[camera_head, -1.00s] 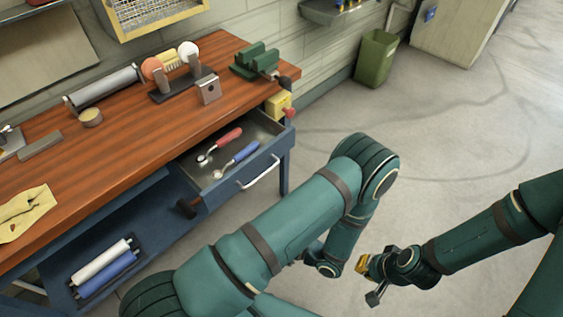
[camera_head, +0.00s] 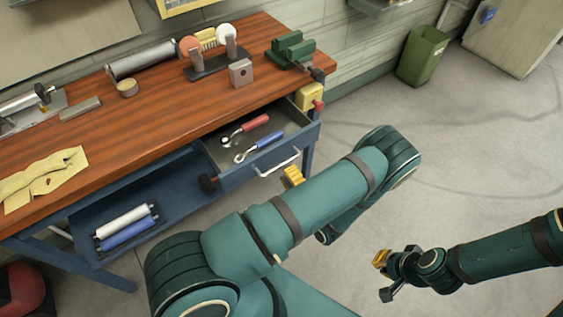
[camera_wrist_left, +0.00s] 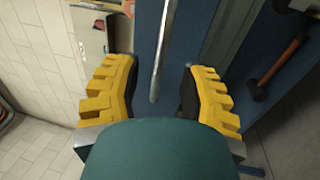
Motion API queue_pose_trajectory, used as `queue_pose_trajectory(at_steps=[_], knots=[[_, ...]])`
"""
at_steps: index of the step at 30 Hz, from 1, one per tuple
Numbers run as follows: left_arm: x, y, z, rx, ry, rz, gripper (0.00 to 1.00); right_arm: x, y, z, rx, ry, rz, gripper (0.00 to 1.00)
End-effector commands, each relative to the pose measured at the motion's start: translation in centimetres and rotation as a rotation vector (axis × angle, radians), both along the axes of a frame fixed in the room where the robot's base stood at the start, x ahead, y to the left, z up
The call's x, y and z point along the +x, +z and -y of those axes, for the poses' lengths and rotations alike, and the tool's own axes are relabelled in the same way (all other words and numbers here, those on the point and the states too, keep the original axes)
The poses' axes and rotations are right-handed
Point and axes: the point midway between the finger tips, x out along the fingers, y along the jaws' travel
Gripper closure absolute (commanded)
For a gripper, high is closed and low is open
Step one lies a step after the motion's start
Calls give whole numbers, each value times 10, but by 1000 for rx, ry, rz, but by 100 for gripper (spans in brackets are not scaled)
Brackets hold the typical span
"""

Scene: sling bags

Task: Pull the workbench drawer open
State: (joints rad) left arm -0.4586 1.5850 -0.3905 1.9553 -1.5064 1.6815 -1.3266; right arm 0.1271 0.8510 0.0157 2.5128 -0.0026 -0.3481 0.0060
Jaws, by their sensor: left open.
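The blue workbench drawer (camera_head: 262,148) stands partly open, with a red-handled tool (camera_head: 245,130) and a blue-handled tool (camera_head: 259,147) inside. Its pale bar handle (camera_head: 278,164) runs along the front. My left gripper (camera_head: 293,176) is just in front of the handle, mostly hidden behind my left arm. In the left wrist view, its yellow fingers (camera_wrist_left: 157,78) are open, and the handle (camera_wrist_left: 161,50) runs into the gap between them without visible contact. My right gripper (camera_head: 384,276) is away from the bench over the floor at lower right, fingers apart and empty.
The wooden benchtop (camera_head: 150,130) carries a green vise (camera_head: 290,50), a roller and a yellow cloth. Rolls lie on the lower shelf. A green bin (camera_head: 421,56) stands behind; the floor at right is clear.

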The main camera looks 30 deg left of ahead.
Motion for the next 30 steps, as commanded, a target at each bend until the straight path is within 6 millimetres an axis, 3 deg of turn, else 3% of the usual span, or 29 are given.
queue_pose_trajectory(at_steps=[7,19,20,23,30], knots=[[11,6,-28,-1,1,0,59,1,6,0,-1,-3,3,100],[14,7,-34,-1,1,0,59,2,6,0,-1,-4,4,100],[14,7,-34,-1,1,0,63,2,6,0,-1,-4,4,100],[14,7,-33,-1,1,0,98,2,6,0,-1,-4,4,100],[13,7,-30,-1,-1,0,100,2,6,0,-1,-4,4,100]])
